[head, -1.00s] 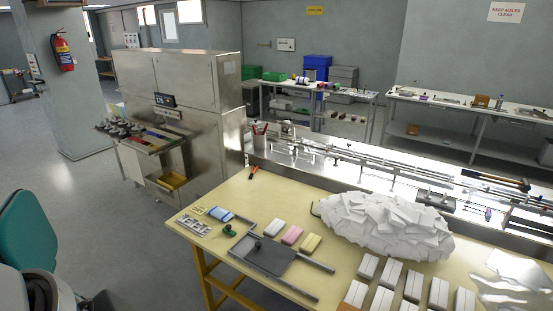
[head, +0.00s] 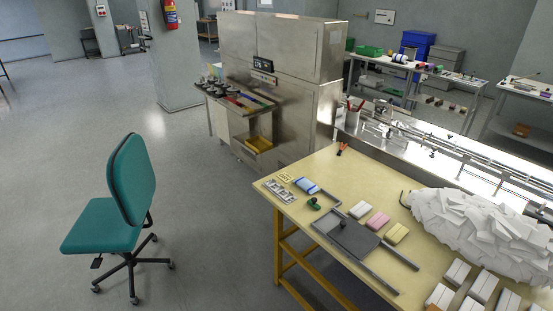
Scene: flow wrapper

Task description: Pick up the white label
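A small white block-like item (head: 360,209), which may be the white label, lies on the yellow-topped table (head: 330,170). It is in a row with a pink one (head: 377,220) and a yellow one (head: 396,233). Other white pieces lie in a large heap (head: 480,222) at the right, and several white-topped blocks (head: 455,272) stand in front of it. I cannot tell for certain which piece is the label. Neither of my grippers shows in the head view.
A grey plate with rails (head: 352,238), a blue item (head: 306,185) and a green item (head: 314,203) share the table. A teal chair (head: 125,180) stands on open floor at the left. A steel cabinet (head: 285,60) and long machine (head: 410,135) stand behind.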

